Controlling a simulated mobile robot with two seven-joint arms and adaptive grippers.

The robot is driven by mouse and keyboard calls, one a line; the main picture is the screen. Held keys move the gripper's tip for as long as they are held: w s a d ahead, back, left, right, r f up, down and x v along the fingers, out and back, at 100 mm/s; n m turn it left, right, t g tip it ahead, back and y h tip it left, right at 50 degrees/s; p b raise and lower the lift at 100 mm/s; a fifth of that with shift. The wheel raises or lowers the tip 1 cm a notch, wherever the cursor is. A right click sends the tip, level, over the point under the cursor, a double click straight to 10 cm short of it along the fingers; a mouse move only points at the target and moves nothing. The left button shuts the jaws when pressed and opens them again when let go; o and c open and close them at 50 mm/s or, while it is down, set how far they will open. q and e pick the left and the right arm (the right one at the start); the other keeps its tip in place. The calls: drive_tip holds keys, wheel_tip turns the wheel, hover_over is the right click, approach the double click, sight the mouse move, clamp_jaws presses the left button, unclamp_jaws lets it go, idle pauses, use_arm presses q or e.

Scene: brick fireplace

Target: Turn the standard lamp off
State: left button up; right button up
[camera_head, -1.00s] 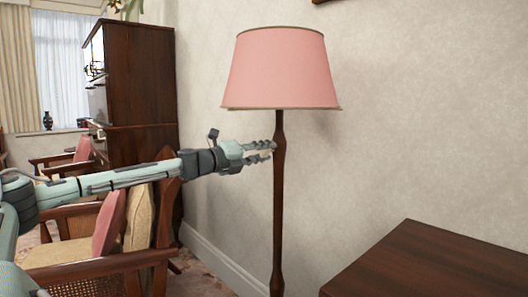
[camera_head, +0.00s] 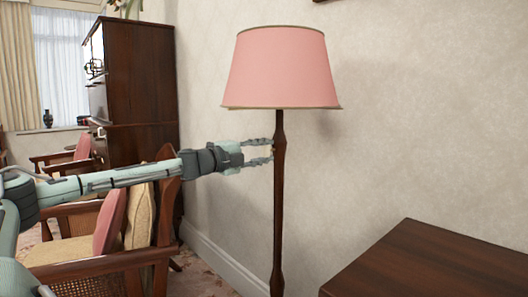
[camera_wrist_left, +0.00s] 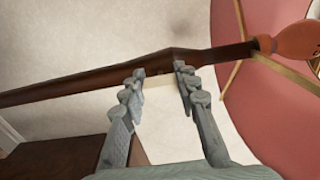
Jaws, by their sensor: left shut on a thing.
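The standard lamp has a pink shade (camera_head: 280,68) and a slim dark wooden pole (camera_head: 278,215), upright by the wall. My left gripper (camera_head: 270,151) is at the pole's left side, below the shade. In the left wrist view, the pole (camera_wrist_left: 80,85) crosses just beyond the fingertips (camera_wrist_left: 159,73). The shade's inside (camera_wrist_left: 265,105) shows at the right there. My right gripper is out of view.
A dark wooden table (camera_head: 425,265) stands at the lower right. A wooden armchair (camera_head: 95,240) with cushions is at the left, beneath my arm. A tall dark cabinet (camera_head: 140,90) stands behind it. The plain wall (camera_head: 430,130) is close behind the lamp.

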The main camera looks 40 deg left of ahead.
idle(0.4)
use_arm(q)
drive_tip(key=o, duration=0.9)
drive_tip(key=shift+o, duration=1.4)
